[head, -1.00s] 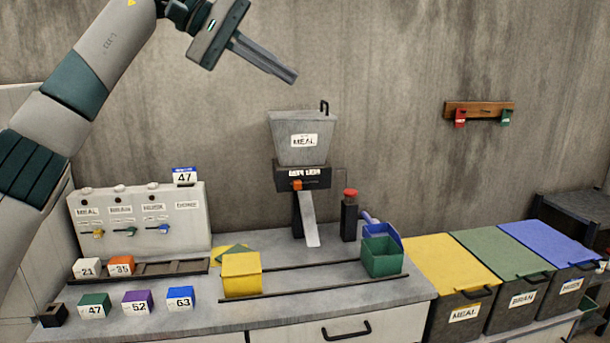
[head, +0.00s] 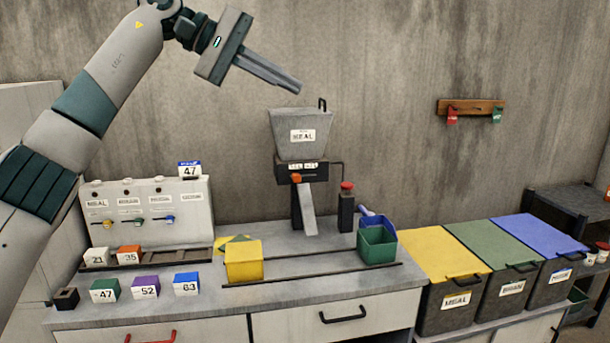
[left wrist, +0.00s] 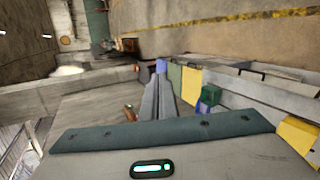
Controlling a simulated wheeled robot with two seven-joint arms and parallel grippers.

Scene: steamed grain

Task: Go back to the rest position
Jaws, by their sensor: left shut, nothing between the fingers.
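My left gripper (head: 296,85) is raised high above the counter in the head view, up and left of the grey hopper (head: 300,137) labelled MEAL. Its fingers are together and hold nothing. In the left wrist view the closed fingers (left wrist: 158,88) point away over the room, with the coloured bins small beyond them. My left arm comes in from the left edge and reaches up and across in front of the wall. My right gripper is not in either view.
A counter (head: 330,292) below carries a yellow box (head: 244,261), a green box (head: 377,246), several numbered blocks and a valve panel (head: 150,212). Lidded bins (head: 449,310) stand at right. A wooden rack (head: 471,107) hangs on the wall. The air around the left gripper is clear.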

